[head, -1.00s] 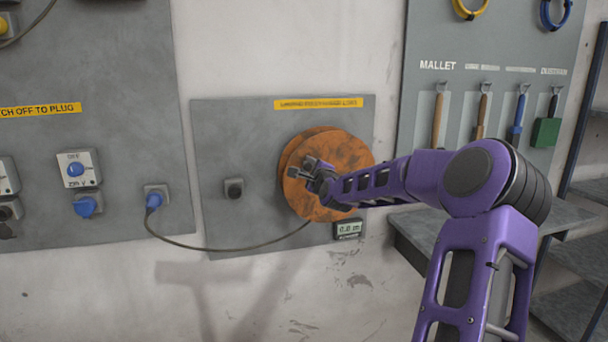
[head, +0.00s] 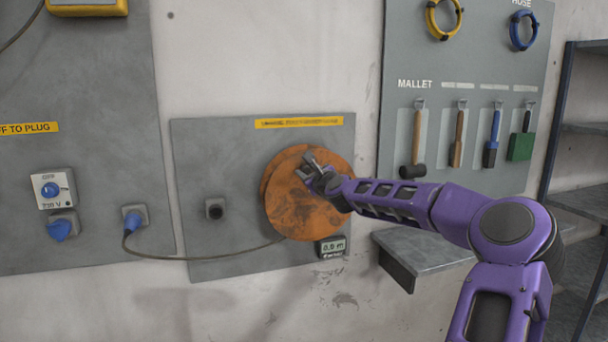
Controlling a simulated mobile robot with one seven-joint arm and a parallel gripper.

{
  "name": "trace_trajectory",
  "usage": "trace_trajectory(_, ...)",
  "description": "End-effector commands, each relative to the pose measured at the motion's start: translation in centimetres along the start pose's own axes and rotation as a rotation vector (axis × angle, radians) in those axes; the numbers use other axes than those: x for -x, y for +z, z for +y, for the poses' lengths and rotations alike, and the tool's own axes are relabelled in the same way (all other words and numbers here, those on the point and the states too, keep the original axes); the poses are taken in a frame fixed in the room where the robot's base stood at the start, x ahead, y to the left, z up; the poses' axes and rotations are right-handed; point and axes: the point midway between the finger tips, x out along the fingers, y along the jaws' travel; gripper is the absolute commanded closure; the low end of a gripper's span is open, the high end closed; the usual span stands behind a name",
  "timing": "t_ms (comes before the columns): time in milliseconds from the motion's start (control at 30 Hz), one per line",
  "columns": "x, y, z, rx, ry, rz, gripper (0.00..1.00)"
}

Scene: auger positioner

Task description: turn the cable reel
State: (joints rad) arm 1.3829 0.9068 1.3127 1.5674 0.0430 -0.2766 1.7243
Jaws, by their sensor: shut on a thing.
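The cable reel (head: 290,215) is an orange-brown worn disc mounted on a grey wall panel (head: 205,160). My gripper (head: 306,172) is at the upper middle of the reel's face, shut on what appears to be the reel's crank handle; the jaws hide most of it. A dark cable (head: 190,258) runs from the reel's lower left to a blue plug (head: 133,220) in a socket on the left panel. A small display (head: 332,246) below the reel seems to read 0.0 m.
A yellow label (head: 300,122) is above the reel, and a round black socket (head: 214,209) is left of it. A grey shelf (head: 425,262) sits below my arm. A tool board (head: 455,70) with a mallet (head: 415,145) and brushes hangs at the right.

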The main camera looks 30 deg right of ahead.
Motion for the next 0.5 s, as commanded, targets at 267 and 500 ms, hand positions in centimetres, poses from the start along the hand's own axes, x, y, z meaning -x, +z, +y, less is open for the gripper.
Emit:
trace_trajectory(267,-0.02,0.17,-0.08,-0.006,-0.001,-0.002,1.00)
trace_trajectory(500,-0.02,0.15,-0.06,-0.005,0.000,-0.002,0.48)
